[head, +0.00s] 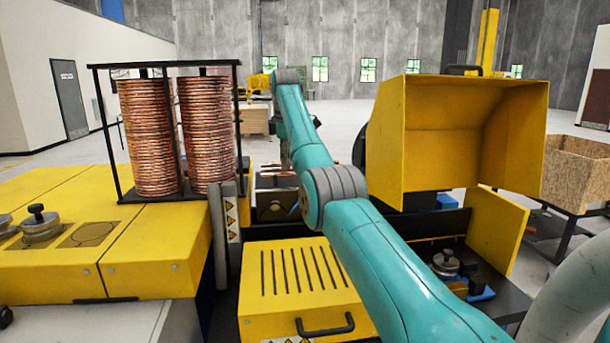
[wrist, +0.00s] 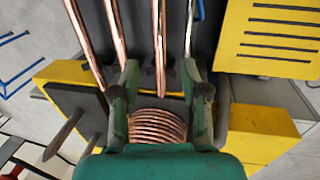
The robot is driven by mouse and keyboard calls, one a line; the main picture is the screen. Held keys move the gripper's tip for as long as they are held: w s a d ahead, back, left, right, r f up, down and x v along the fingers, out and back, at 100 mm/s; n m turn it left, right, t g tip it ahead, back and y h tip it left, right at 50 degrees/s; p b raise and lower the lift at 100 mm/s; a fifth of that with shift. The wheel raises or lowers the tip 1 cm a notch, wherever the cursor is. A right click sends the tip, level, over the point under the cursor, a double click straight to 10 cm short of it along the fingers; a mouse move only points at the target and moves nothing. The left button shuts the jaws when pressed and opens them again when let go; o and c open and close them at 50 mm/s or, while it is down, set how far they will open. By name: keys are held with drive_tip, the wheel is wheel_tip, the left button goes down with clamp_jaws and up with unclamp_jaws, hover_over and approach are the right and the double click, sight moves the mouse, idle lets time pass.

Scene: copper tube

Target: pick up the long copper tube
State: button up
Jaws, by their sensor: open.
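In the wrist view, several straight copper tubes run side by side from the top edge over a dark surface. One long copper tube (wrist: 159,48) ends in the picture between the fingers of my gripper (wrist: 160,78). Another copper tube (wrist: 113,28) lies left of it, near the left finger, and a third (wrist: 84,42) is farther left. My gripper is open, with nothing seen held in it. I cannot tell how far the fingertips are above the tubes. In the head view my teal arm hides most of this spot; small copper pieces (head: 277,181) show beside it.
A copper coil (wrist: 157,126) shows beyond my fingers in the wrist view. In the head view, two tall copper coils (head: 150,135) (head: 207,130) stand in a black rack at left. A raised yellow hood (head: 460,130) is at right, and a yellow vented box (head: 300,290) is in front.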

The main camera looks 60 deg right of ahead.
drive_tip(key=f, duration=0.4)
drive_tip(key=shift+w+d, duration=0.2)
drive_tip(key=shift+d, duration=0.1)
drive_tip(key=shift+r, duration=0.1)
clamp_jaws()
